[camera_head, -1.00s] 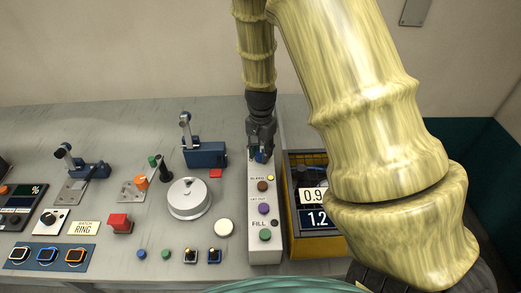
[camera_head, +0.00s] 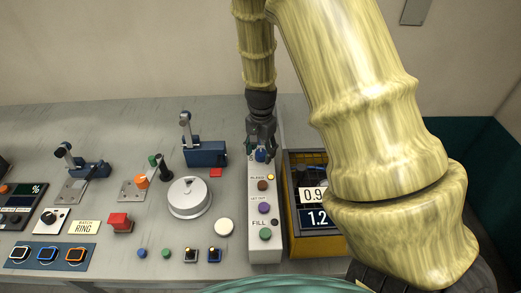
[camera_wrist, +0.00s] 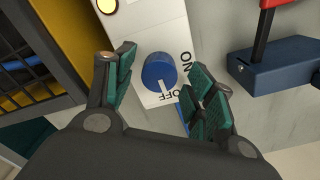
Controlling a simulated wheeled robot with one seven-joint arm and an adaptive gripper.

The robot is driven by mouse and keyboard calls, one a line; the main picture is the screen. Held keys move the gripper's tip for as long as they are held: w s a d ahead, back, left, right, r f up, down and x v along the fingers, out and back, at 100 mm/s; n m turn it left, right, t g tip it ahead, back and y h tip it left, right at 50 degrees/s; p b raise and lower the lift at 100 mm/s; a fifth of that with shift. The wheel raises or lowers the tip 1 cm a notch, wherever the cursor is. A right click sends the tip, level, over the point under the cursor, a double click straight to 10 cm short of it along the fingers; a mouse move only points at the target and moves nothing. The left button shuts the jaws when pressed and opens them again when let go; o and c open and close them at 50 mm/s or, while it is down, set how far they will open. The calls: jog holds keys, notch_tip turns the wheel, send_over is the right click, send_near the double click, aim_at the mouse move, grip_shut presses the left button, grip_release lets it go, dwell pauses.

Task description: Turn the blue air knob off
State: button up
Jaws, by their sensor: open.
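The blue air knob (camera_wrist: 158,72) sits on a white panel strip between my fingers in the wrist view, with ON printed to its right and OFF just below it. A pale pointer line on the knob points down towards the OFF lettering. In the head view the knob (camera_head: 261,156) shows at the far end of the strip, just below my fingertips. My gripper (camera_head: 261,143) is open and empty; in the wrist view its green-padded fingers (camera_wrist: 160,64) stand on either side of the knob, with visible gaps. I cannot tell their exact height above it.
Brown, purple and green buttons (camera_head: 265,234) run down the same strip (camera_head: 266,255). A yellow-sided box with number displays (camera_head: 316,218) stands close on the right. A blue clamp block (camera_head: 206,155) and a round silver dial (camera_head: 189,199) are on the left.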

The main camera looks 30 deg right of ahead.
aim_at(261, 152)
jog(key=shift+r, duration=0.15)
notch_tip(261, 152, up, 12)
dwell(0.5)
dwell(0.4)
